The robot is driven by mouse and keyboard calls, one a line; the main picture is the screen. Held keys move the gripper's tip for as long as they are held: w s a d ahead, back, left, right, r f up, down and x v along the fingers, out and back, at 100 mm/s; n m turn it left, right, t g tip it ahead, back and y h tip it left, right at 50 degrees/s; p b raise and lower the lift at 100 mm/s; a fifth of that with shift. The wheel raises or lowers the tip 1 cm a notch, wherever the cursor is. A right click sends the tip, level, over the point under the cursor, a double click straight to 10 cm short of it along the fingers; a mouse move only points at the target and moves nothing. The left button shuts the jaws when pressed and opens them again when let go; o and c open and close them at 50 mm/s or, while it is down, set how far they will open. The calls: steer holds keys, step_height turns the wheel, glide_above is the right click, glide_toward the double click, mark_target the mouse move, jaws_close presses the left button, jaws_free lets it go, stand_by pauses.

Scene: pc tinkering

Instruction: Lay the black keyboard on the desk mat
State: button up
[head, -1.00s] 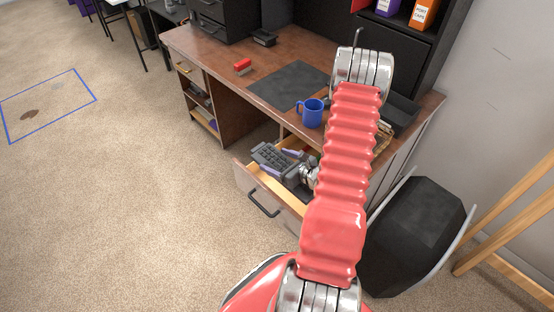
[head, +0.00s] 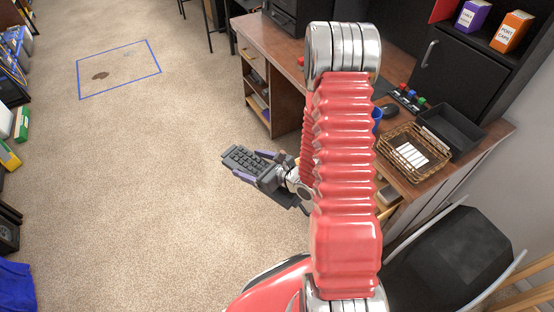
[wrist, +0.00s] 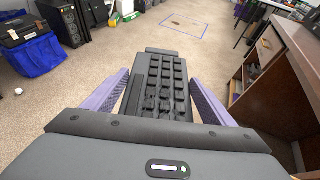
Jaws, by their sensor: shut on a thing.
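The black keyboard (head: 247,161) is held in my gripper (head: 262,168), out over the carpet to the left of the desk. In the wrist view the keyboard (wrist: 160,88) sits between the two purple fingers of my gripper (wrist: 160,95), with its keys facing the camera and its far end sticking out ahead.
On the desk's right side are a wicker basket (head: 414,152), a black tray (head: 452,130) and a dark mouse (head: 389,111). A blue mug (head: 377,118) shows partly behind my arm. A blue-outlined floor square (head: 119,69) lies on open carpet.

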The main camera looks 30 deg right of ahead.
steer(key=a+r+n+y, duration=0.1)
steer(key=a, duration=0.5)
steer(key=shift+s+a+r+g, duration=0.2)
steer(key=shift+s+g, duration=0.05)
steer(key=shift+g, duration=0.15)
